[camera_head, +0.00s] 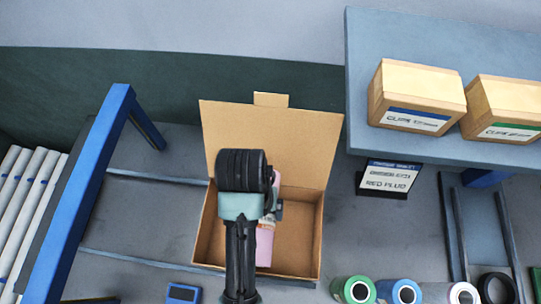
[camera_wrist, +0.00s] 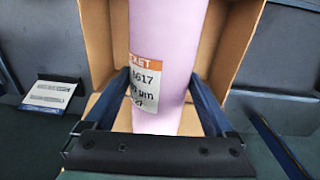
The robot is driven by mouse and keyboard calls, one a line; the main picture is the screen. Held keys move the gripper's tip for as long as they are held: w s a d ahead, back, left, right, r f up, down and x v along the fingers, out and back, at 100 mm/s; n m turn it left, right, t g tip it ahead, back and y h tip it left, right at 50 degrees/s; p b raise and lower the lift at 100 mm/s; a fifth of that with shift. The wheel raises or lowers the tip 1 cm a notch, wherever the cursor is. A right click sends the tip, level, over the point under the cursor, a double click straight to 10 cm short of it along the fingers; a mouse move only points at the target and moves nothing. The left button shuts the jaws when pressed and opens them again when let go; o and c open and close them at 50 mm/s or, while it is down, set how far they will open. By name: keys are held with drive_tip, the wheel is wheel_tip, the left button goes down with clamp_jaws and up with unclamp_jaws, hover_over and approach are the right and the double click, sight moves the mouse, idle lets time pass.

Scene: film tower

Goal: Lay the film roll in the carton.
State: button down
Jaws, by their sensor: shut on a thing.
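The pink film roll (camera_head: 264,245) is partly hidden behind my arm in the head view. In the wrist view the film roll (camera_wrist: 172,40) runs lengthwise between my fingers and bears a white label with an orange band. The open brown carton (camera_head: 300,225) is below it, its lid standing up at the back. Carton walls (camera_wrist: 235,40) show on both sides of the roll. My gripper (camera_wrist: 160,95) is shut on the roll, over the carton opening; it also shows in the head view (camera_head: 250,212). I cannot tell whether the roll touches the carton floor.
A blue frame (camera_head: 85,190) and white rolls (camera_head: 30,205) stand at left. A raised shelf with wooden boxes (camera_head: 415,95) is at right. A sign (camera_head: 388,178) stands under its edge. Several coloured rolls (camera_head: 398,291) lie front right. A blue device (camera_head: 184,293) is front left.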

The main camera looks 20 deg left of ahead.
drive_tip(key=shift+w+f, duration=0.15)
drive_tip(key=shift+f, duration=0.05)
drive_tip(key=shift+f+b, duration=1.8)
drive_tip(key=shift+f, duration=6.9)
unclamp_jaws()
drive_tip(key=shift+s+f, duration=0.15)
drive_tip(key=shift+s, duration=0.05)
drive_tip(key=r, duration=1.2)
drive_tip(key=shift+s+a+r, duration=0.1)
drive_tip(key=shift+a+r, duration=0.05)
drive_tip(key=shift+a, duration=0.2)
